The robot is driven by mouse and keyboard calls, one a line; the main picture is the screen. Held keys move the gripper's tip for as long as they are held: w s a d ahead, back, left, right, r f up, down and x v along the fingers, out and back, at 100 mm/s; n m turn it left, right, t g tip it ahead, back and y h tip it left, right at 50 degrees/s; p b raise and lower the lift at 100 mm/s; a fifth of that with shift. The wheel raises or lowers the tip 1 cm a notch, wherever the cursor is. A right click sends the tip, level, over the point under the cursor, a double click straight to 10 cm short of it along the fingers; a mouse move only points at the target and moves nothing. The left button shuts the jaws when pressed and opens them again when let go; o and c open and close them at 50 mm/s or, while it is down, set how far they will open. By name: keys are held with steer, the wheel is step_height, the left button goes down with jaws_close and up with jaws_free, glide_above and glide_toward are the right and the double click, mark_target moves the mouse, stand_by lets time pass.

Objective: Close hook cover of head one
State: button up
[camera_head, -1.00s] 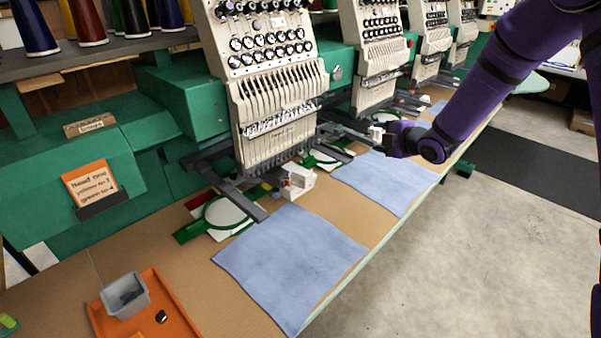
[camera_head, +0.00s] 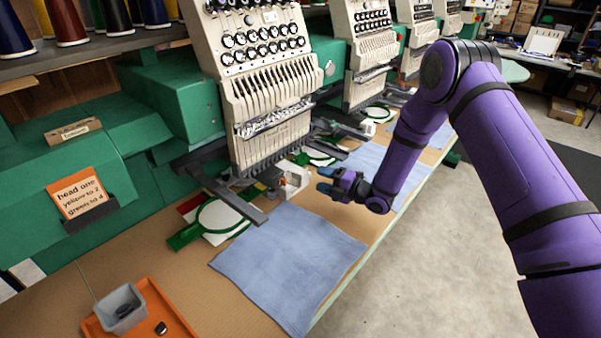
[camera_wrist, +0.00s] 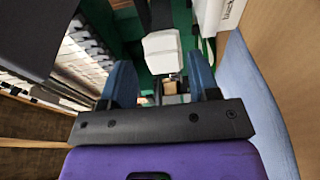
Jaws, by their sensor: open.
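Head one (camera_head: 262,90) is the nearest cream machine head. Below its needles a small white housing (camera_head: 293,178) sticks out over the bench, and I take it to hold the hook cover. Whether the cover is open I cannot tell. My gripper (camera_head: 328,181) is just right of this housing, low above the blue cloth's far edge, its fingers pointing left. In the wrist view my gripper (camera_wrist: 161,80) shows two blue fingers spread apart with nothing between them. A white block (camera_wrist: 163,48) lies beyond the fingertips, seemingly the same housing.
A blue cloth (camera_head: 288,262) covers the bench front below head one. A green hoop (camera_head: 218,216) and dark bars lie left of the housing. An orange tray (camera_head: 165,312) with a grey bin (camera_head: 120,308) is at front left.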

mark_target(307, 174)
steer(key=x, duration=0.8)
steer(key=c, duration=0.9)
